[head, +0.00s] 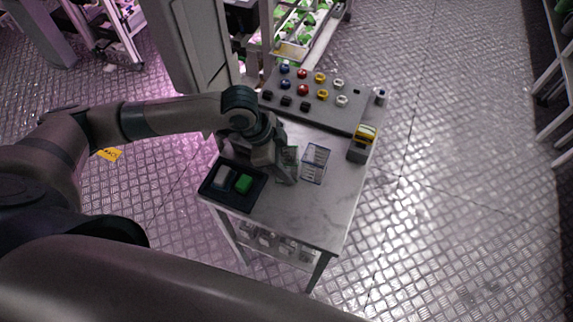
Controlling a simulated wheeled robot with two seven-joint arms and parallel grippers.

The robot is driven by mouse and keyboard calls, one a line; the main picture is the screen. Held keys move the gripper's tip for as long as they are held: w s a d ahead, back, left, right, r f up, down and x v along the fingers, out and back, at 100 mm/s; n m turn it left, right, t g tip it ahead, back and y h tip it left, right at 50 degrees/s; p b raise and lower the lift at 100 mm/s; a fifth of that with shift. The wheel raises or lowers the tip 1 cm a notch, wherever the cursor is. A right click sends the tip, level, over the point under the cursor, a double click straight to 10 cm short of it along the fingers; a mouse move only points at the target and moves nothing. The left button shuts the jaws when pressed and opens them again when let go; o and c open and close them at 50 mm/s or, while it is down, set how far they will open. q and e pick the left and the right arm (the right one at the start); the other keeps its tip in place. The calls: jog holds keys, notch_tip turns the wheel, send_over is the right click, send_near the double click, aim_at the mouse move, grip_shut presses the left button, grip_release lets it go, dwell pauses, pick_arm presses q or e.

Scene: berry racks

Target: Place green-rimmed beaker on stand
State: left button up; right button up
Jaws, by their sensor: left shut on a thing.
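My left gripper (284,172) reaches down over the middle of the table, just right of the black tray. It is shut on a small clear vessel with a greenish tint (292,156), which looks like the green-rimmed beaker. The gripper hides much of it, and I cannot tell whether its base touches the table. A clear box-like holder with pale bars (315,163) stands close to its right; I cannot tell whether this is the stand. My right gripper is not in view.
The black tray (232,203) holds a grey block (224,177) and a green block (243,183). A grey panel with several coloured knobs (342,118) lies at the back. A yellow-topped device (363,141) stands at the right edge. The table's front right (318,220) is clear.

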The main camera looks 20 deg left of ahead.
pick_arm(q)
jog(key=shift+f, duration=0.1)
jog(key=o, duration=1)
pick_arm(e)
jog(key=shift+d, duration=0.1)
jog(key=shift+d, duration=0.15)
pick_arm(q)
jog(key=shift+a+r, duration=0.2)
jog(key=shift+r, duration=0.3)
jog(key=shift+b+v, duration=1.2)
jog(key=shift+v, duration=4.4)
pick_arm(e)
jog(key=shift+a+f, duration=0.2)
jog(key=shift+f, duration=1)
